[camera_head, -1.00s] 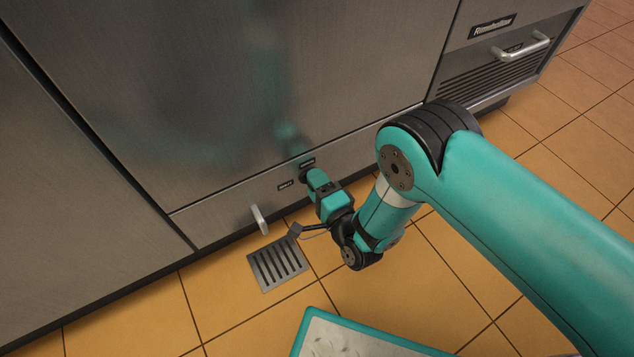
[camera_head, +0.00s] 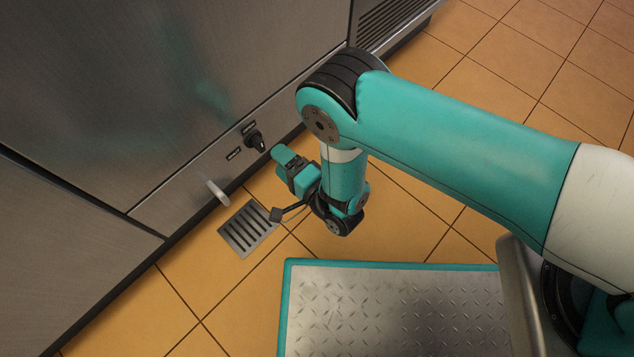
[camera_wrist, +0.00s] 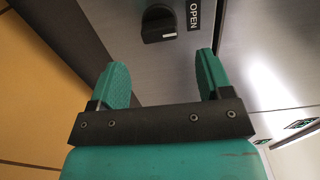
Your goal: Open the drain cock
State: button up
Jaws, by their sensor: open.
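The drain cock appears as a black knob (camera_head: 255,141) on the lower steel panel. In the wrist view the knob (camera_wrist: 158,25) shows a white mark on its grip. A black plate (camera_wrist: 194,14) beside it reads "OPEN". My gripper (camera_head: 279,153) is open and empty, to the right of the knob and apart from it. In the wrist view the gap between my green fingers (camera_wrist: 162,77) faces the panel, with the knob beyond the fingertips.
A pale handle or spout (camera_head: 217,193) sticks out of the panel left of the knob. A slatted floor drain (camera_head: 247,228) lies below it in the tiled floor. Two small black plates sit by the knob; their words are unreadable in the head view. A vented unit (camera_head: 392,22) stands behind.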

jog(key=p+v, duration=1.1)
jog(key=shift+p, duration=0.4)
jog(key=shift+w+a, duration=0.1)
